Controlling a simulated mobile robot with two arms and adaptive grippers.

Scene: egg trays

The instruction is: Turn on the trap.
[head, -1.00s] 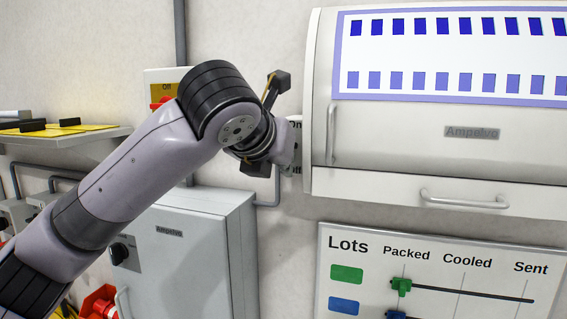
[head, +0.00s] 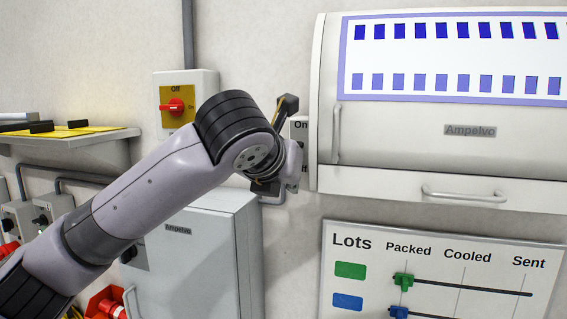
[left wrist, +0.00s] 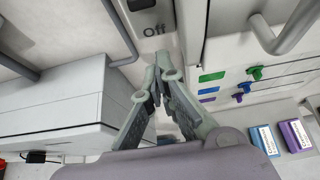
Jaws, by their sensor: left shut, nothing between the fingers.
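A white switch box (head: 299,126) with "On" at its top is on the wall, left of the large white Ampelvo unit (head: 420,140). My left wrist covers much of this box, so its switch position cannot be read. In the head view my left gripper's fingertips are hidden behind the wrist, close to the box. In the left wrist view my left gripper (left wrist: 160,68) is shut and empty, its fingertips together. Whether it touches anything cannot be told. My right gripper is not in view.
A yellow-plated box with a red rotary switch (head: 174,106) is further left. A grey Ampelvo cabinet (head: 190,260) stands below my arm. A Lots board (head: 440,250) with sliders hangs below the white unit. A shelf (head: 75,140) juts out at left.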

